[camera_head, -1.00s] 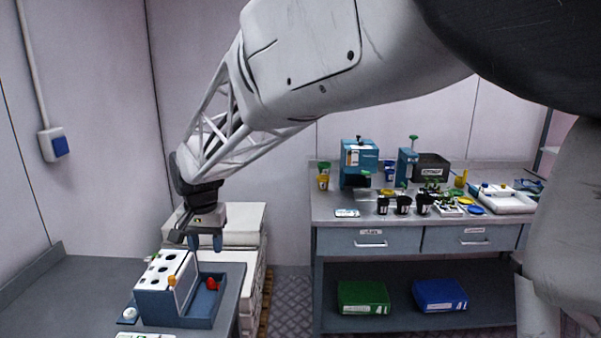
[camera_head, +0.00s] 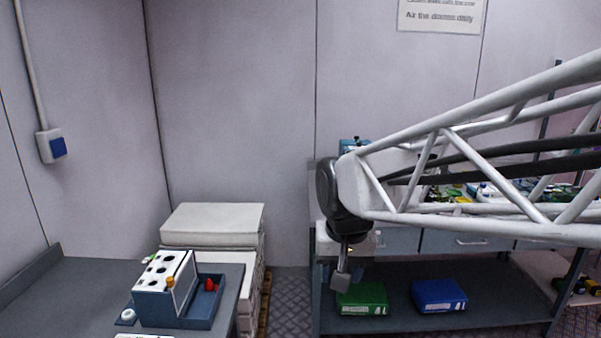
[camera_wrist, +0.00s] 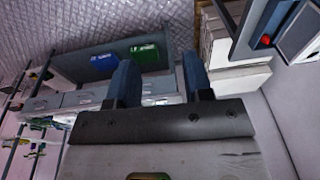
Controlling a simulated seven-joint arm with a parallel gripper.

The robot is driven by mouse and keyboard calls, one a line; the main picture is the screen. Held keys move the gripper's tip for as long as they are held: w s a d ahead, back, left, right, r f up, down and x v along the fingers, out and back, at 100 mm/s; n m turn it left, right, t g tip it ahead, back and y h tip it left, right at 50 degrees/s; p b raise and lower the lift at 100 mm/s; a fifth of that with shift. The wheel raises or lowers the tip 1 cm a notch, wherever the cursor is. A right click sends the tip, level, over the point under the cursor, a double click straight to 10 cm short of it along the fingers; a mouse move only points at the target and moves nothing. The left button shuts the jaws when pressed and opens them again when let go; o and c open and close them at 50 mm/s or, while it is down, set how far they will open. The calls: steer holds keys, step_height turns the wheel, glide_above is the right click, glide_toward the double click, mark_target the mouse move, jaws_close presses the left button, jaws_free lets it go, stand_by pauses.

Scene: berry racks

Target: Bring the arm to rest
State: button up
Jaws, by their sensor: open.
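My gripper (camera_head: 341,284) is in front of the workbench in the head view, pointing down and apart from every surface. In the wrist view its two blue fingers (camera_wrist: 158,78) stand apart with nothing between them, so it is open and empty. My arm reaches in from the right edge of the head view and hides most of the bench top.
A green bin (camera_head: 362,299) and a blue bin (camera_head: 439,295) sit on the workbench's lower shelf.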

steer(key=s+d+f, duration=0.4)
steer(key=s+d, duration=0.7)
steer(key=s, duration=0.3)
steer(key=shift+s+d+t+h, duration=0.15)
steer(key=shift+s+t+h, duration=0.15)
steer(key=shift+s+t, duration=0.1)
steer(key=shift+w+f, duration=0.1)
stand_by(1.4)
